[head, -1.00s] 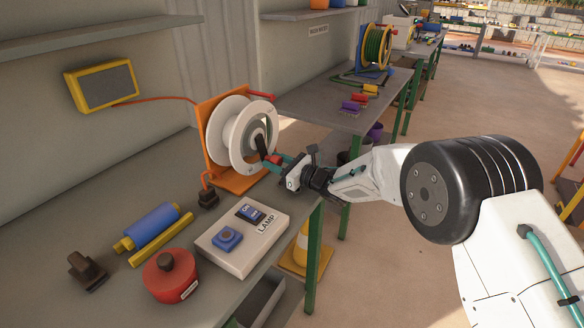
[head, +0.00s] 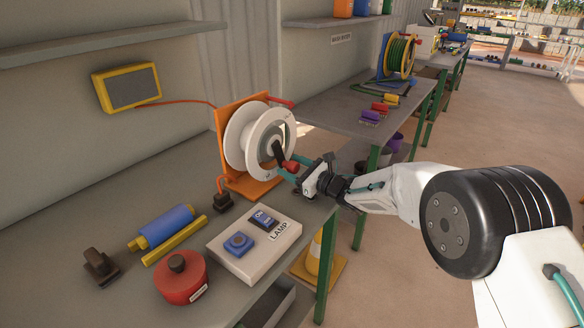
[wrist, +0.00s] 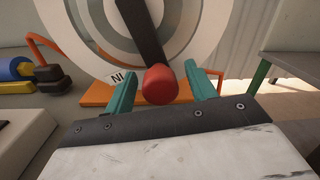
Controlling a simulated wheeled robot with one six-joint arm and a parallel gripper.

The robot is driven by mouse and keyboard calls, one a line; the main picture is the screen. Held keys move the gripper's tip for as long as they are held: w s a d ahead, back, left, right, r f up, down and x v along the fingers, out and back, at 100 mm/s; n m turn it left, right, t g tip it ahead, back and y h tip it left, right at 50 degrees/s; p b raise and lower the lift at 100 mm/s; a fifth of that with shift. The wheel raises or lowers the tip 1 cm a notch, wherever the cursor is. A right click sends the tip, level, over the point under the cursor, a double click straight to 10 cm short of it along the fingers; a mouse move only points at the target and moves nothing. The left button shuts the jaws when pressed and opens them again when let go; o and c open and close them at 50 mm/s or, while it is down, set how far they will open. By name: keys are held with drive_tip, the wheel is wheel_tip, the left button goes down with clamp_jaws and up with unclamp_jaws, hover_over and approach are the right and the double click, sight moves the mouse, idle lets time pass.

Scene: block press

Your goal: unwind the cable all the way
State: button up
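The white cable reel (head: 238,135) stands upright on an orange stand (head: 262,184) on the bench. Its black crank arm (head: 278,150) points down and right, ending in a red knob (head: 291,166). How much cable is on the drum is hidden by the reel's front flange. My gripper (head: 294,168) is at the knob. In the wrist view, its teal fingers (wrist: 158,82) stand on either side of the red knob (wrist: 160,86), with gaps on both sides.
A second bench (head: 335,112) with a green hose reel (head: 398,55) is behind.

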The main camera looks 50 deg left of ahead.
drive_tip(key=d, duration=0.5)
drive_tip(key=w+d, duration=0.1)
drive_tip(key=d, duration=0.1)
drive_tip(key=shift+d+f, duration=0.15)
drive_tip(key=shift+d, duration=0.25)
drive_tip(key=shift+w, duration=0.1)
